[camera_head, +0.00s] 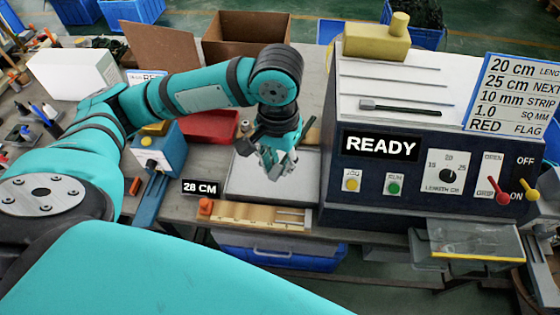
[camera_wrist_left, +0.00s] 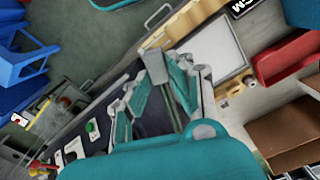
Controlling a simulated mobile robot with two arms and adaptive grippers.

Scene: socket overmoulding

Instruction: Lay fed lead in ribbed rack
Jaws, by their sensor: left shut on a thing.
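My left gripper (camera_head: 277,165) hangs over the pale tray (camera_head: 245,180), left of the machine, with its fingers pointing down. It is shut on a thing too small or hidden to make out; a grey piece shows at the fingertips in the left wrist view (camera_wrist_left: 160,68). No fed lead can be told clearly there. A long wooden rack (camera_head: 235,212) with slots or ribs at its right end lies along the table's front edge, in front of the tray. An orange block (camera_head: 205,206) sits at its left end. My right gripper is not in view.

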